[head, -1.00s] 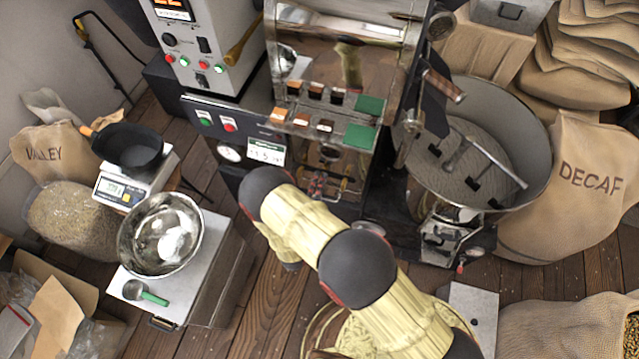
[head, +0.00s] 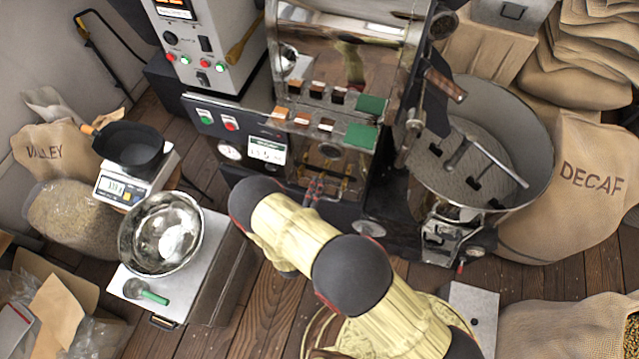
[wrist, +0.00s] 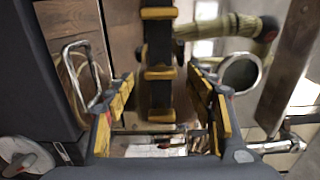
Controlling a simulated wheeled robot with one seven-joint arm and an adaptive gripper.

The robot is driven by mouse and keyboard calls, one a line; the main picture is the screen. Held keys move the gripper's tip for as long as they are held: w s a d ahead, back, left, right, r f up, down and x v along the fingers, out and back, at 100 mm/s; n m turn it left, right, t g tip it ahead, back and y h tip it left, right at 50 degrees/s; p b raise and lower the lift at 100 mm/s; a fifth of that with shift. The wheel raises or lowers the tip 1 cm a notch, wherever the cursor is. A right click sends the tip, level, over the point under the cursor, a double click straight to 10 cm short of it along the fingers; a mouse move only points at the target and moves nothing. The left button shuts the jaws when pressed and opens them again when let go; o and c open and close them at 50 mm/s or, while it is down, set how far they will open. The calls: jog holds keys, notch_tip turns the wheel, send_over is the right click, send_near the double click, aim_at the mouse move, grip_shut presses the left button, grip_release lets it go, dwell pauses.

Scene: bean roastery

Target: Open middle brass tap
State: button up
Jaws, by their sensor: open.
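My gripper (wrist: 163,95) is open in the wrist view, its two yellow-padded fingers apart, with nothing clearly held. Between and beyond the fingers is a dark upright strip with brass-coloured crosspieces (wrist: 158,73). I cannot tell for sure whether one of these is the middle brass tap, or whether any finger touches it. In the head view the gripper is hidden or unclear beyond my yellow-sleeved arm. Small red and grey parts (head: 315,188) show at the roaster's lower front, just right of my wrist; the taps cannot be told apart there.
The shiny roaster (head: 340,60) stands ahead, with a round cooling tray (head: 540,150) at its right. A steel bowl (head: 125,235) and a green-handled scoop (head: 150,295) are on a low cabinet at left. A DECAF sack (head: 590,190) stands at right.

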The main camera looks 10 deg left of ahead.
jog(key=s, duration=0.9)
jog(key=shift+a, duration=0.35)
